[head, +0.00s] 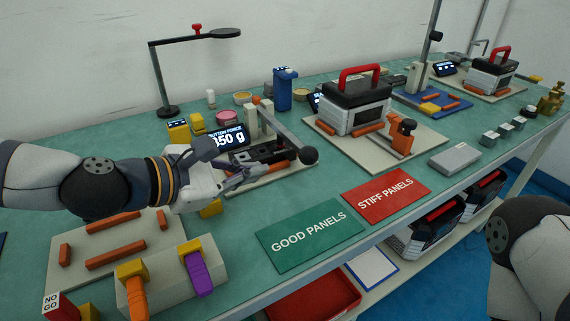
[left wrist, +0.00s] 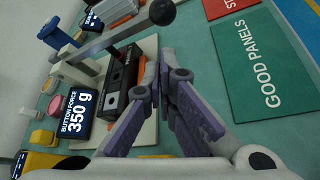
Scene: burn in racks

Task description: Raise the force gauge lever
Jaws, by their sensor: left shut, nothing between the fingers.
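The force gauge has a beige base (head: 278,172) and upright posts (head: 251,122). Its grey lever (head: 285,132) slopes from the posts down to a black ball knob (head: 308,155). The lever (left wrist: 120,36) and knob (left wrist: 161,12) also show in the left wrist view. A black panel with orange strips (left wrist: 119,78) lies on the base beneath the lever. My left gripper (head: 257,172) is shut and empty, low beside the base's front edge, left of the knob and apart from it. In the left wrist view its fingertips (left wrist: 167,65) meet. My right gripper is out of view.
Green GOOD PANELS (head: 308,235) and red STIFF PANELS (head: 386,194) mats lie in front. A red-handled device (head: 355,105) stands right of the gauge. A lamp (head: 160,80) stands at the back left.

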